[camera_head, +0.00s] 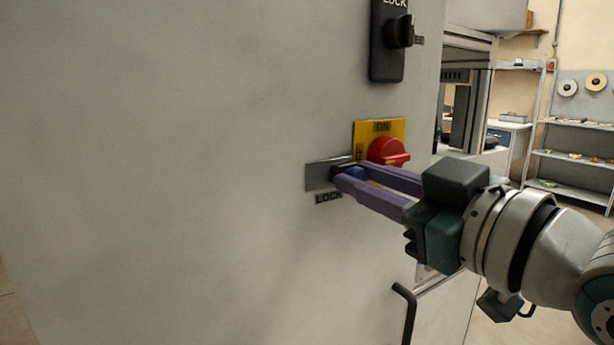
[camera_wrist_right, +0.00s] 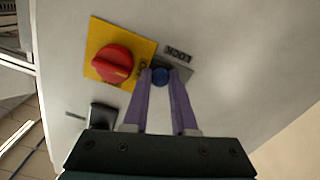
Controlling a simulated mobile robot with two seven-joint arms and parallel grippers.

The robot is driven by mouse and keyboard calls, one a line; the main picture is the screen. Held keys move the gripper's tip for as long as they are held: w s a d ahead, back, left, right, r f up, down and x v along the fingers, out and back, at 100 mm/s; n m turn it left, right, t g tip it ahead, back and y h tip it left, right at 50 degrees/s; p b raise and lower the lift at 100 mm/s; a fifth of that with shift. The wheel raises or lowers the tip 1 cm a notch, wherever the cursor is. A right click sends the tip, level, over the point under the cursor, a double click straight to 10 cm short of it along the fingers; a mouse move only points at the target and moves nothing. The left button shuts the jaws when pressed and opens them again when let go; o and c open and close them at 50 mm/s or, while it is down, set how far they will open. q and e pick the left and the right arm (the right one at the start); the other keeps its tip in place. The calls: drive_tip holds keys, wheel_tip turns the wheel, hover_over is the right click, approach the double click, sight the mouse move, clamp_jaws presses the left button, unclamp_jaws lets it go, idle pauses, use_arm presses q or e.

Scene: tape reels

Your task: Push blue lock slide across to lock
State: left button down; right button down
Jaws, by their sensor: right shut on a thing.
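The blue lock slide (camera_wrist_right: 161,76) is a small round blue knob on a grey metal plate (camera_head: 318,176) marked LOCK, fixed to the grey cabinet face. In the head view the blue knob (camera_head: 355,173) is partly hidden by my right gripper's fingers. My right gripper (camera_head: 350,176) comes in from the right with its two purple fingers on either side of the knob, shut on it. In the right wrist view the fingertips (camera_wrist_right: 161,74) flank the knob. My left gripper is not in view.
A red rotary switch (camera_head: 388,151) on a yellow plate (camera_head: 364,129) sits just above the fingers. A black panel with a knob (camera_head: 398,32) is higher up. A black handle (camera_head: 405,312) juts out below. The cabinet face to the left is bare.

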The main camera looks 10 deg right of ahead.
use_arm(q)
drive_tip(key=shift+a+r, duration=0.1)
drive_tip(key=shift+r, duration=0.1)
use_arm(e)
drive_tip(key=shift+w+d, duration=0.2)
drive_tip(key=shift+d, duration=0.25)
drive_tip(key=c, duration=0.7)
unclamp_jaws()
